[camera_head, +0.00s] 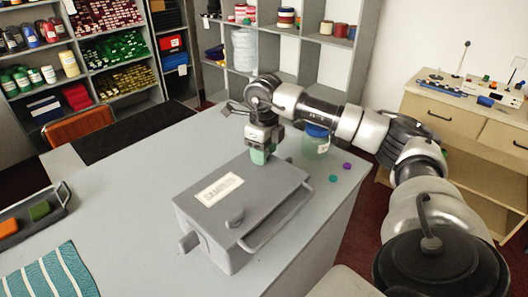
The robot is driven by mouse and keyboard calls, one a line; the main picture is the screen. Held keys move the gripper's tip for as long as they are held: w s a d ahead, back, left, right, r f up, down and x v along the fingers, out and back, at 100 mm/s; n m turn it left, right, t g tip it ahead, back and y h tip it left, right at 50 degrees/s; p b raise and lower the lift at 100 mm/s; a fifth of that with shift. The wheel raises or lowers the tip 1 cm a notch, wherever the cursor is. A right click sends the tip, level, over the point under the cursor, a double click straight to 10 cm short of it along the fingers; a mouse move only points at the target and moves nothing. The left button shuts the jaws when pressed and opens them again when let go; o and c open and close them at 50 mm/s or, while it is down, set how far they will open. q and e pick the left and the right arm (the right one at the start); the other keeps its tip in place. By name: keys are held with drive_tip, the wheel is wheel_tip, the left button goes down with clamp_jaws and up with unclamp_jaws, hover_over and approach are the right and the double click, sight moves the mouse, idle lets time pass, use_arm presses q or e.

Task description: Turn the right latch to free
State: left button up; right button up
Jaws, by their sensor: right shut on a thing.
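The grey box labelled SAMPLES (203,222) stands closed on the counter. A small grey knob (235,216) sits on its lid and a bar handle (272,228) runs along its right side. A grey lever-like part (187,243) sticks out at the near left end. My right gripper (260,157) points down at the far edge of the box, with green at its tips. It is shut on what seems to be the right latch, which the fingers hide, so its angle cannot be told. My left gripper is out of view.
Green (333,178) and purple (347,166) discs lie near the counter's right edge. A tray (22,223) and a striped cloth (50,272) lie at left. The counter (125,190) left of the box is bare.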

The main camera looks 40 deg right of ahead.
drive_tip(key=shift+m, duration=1.2)
drive_tip(key=o, duration=0.9)
wheel_tip(320, 180, up, 11)
drive_tip(key=shift+f+b, duration=0.1)
drive_tip(key=shift+b, duration=0.35)
